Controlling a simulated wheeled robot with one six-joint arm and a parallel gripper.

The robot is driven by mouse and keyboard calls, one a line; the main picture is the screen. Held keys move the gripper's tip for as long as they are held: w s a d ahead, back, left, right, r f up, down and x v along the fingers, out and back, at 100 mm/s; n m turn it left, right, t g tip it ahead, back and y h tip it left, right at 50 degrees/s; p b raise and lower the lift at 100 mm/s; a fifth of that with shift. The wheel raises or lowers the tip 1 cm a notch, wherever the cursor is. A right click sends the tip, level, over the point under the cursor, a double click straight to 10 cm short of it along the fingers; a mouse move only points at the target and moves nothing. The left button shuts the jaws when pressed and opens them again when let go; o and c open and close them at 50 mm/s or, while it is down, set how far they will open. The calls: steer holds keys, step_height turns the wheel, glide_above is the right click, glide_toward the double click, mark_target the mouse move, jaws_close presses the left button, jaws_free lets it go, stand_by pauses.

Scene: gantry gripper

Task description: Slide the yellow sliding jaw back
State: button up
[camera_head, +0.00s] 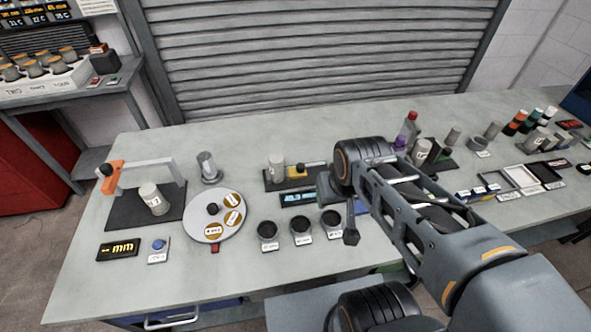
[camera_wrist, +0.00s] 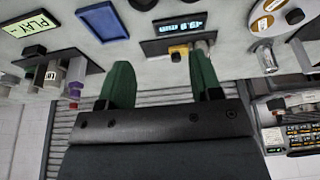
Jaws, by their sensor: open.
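The yellow sliding jaw (camera_head: 296,171) sits on a dark base (camera_head: 313,183), just right of a grey-white cylinder (camera_head: 277,166). In the upside-down wrist view, the yellow jaw (camera_wrist: 178,50) shows between the two green fingers, closer to the right one. My gripper (camera_wrist: 160,62) is open and empty. I cannot tell how far its tips are from the jaw. The cylinder is partly hidden behind the right finger. In the head view my arm hides most of the gripper.
Three dark cups (camera_head: 301,224) stand in front of the display. A round grey plate (camera_head: 216,216) and a metal post (camera_head: 208,166) are to the left. Bottles and cylinders (camera_head: 423,150) stand to the right.

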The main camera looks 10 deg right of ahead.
stand_by(0.3)
steer(key=n+g+p, duration=0.2)
steer(key=g, duration=0.2)
glide_above(301, 165)
step_height(301, 165, down, 3)
step_height(301, 165, down, 13)
steer(key=shift+s+a+f+p, duration=0.1)
steer(key=shift+s+f+p, duration=0.05)
steer(key=shift+p, duration=0.6)
steer(key=shift+c, duration=0.2)
jaws_close()
